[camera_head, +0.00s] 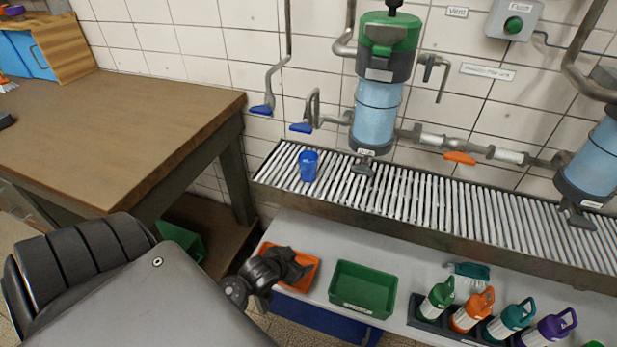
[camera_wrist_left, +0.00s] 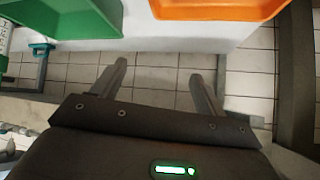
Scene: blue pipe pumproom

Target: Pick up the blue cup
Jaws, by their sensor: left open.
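The blue cup (camera_head: 308,165) stands upright on the left end of the slatted metal drain rack (camera_head: 432,205) in the head view, below a blue-handled tap. It does not show in the left wrist view. My left gripper (camera_head: 292,264) is below and slightly left of the cup, apart from it, over the orange bin. In the left wrist view my left gripper (camera_wrist_left: 158,72) has its two fingers spread, with nothing between them. My right gripper is not in view.
A white shelf (camera_head: 328,237) below the rack holds an orange bin (camera_head: 304,277), a green bin (camera_head: 362,289) and several bottles (camera_head: 470,310). A wooden table (camera_head: 110,125) is at left. A blue filter column (camera_head: 376,112) stands behind the rack, right of the cup.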

